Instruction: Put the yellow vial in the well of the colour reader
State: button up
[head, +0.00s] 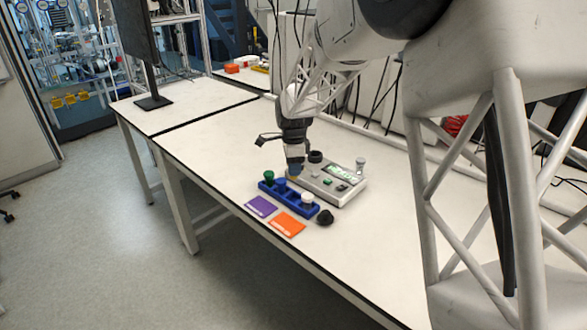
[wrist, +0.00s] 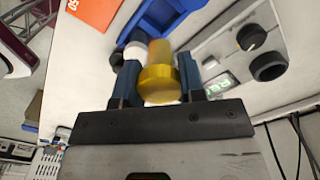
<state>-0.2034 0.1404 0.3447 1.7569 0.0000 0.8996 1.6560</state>
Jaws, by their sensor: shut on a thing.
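My gripper (wrist: 158,88) is shut on the yellow vial (wrist: 160,82), whose wide yellow cap shows between the two blue fingers in the wrist view. In the head view my gripper (head: 294,172) is above the table between the blue rack (head: 315,208) and the grey colour reader (head: 322,192); the vial is mostly hidden there. The reader has a lit display, and it also shows at the right of the wrist view (wrist: 222,42). A raised dark ring (wrist: 269,66), which looks like the well, stands on it, apart from the vial.
The rack holds a green-capped vial (head: 268,175), a blue-capped vial (head: 280,183) and a white-capped vial (head: 307,198). The table (head: 380,240) is clear to the right.

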jog(key=shift+w, duration=0.15)
dwell(0.3)
jog(key=w+d+r, duration=0.1)
jog(key=w+d, duration=0.3)
jog(key=w, duration=0.6)
jog(key=w+d, duration=0.5)
jog(key=w, duration=0.5)
jog(key=shift+r, duration=0.35)
jog(key=shift+f, duration=0.15)
jog(key=shift+f, duration=1.75)
jog(key=shift+f, duration=0.2)
jog(key=shift+f, duration=0.35)
jog(key=shift+f, duration=0.7)
jog(key=shift+f, duration=0.3)
